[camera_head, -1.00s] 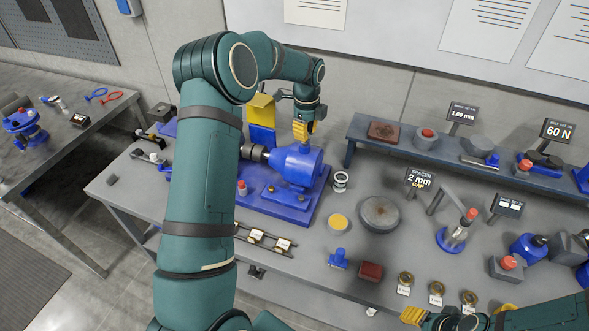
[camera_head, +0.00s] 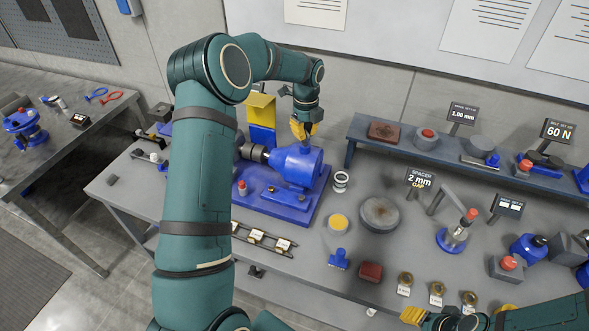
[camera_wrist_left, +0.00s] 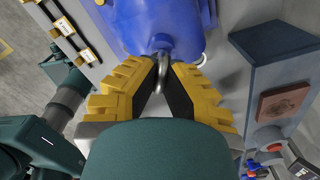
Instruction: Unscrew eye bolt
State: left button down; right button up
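The eye bolt (camera_wrist_left: 162,72) shows in the left wrist view as a grey metal ring on top of the blue motor housing (camera_wrist_left: 155,25). My left gripper (camera_wrist_left: 163,66) has its yellow fingers with dark pads converging on either side of the ring, and appears shut on it. In the head view my left gripper (camera_head: 303,131) points down at the top of the blue motor (camera_head: 298,165), and its fingers hide the eye bolt there. My right gripper (camera_head: 412,315) shows only partly at the bottom edge, with a yellow finger tip; its opening is unclear.
The motor stands on a blue base plate (camera_head: 285,206) on the grey bench (camera_head: 330,290). A metal ring stack (camera_head: 341,181), a round grey disc (camera_head: 380,214) and a blue stamp-like part (camera_head: 339,259) lie to its right. A raised shelf (camera_head: 440,155) runs behind, right of the gripper.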

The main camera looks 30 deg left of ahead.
aim_at(306, 130)
pick_arm(q)
jog(key=shift+r, duration=0.1)
jog(key=shift+r, duration=2.35)
jog(key=shift+d, duration=0.1)
